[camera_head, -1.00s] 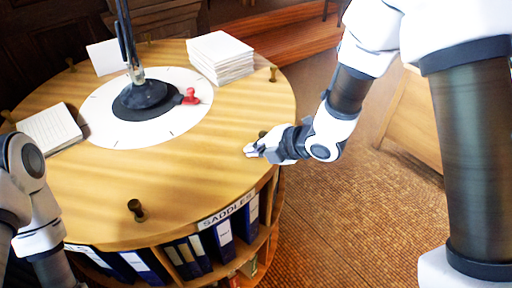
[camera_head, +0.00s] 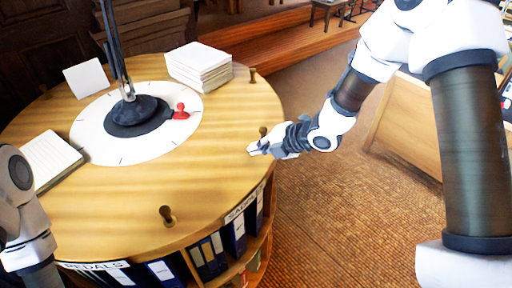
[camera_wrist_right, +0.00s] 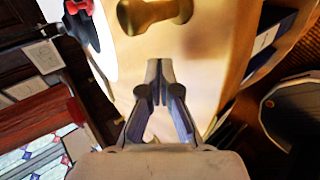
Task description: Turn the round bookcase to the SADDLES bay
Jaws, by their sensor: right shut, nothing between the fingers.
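The round bookcase (camera_head: 215,135) has a pale wooden top with dark brass knobs around its rim. The SADDLES label (camera_head: 240,207) is on its right front side, above blue binders. The PEDALS label (camera_head: 95,266) is at the front left. A front knob (camera_head: 167,215) stands between them. My right gripper (camera_head: 252,149) is shut and empty over the right rim, beside another knob (camera_head: 263,131). In the right wrist view a brass knob (camera_wrist_right: 150,14) lies just beyond the closed fingertips (camera_wrist_right: 160,64); contact is unclear. My left arm shows at the left edge, its gripper out of frame.
A white disc (camera_head: 95,143) with a black lamp base (camera_head: 137,112) and a red pointer (camera_head: 180,111) occupies the centre.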

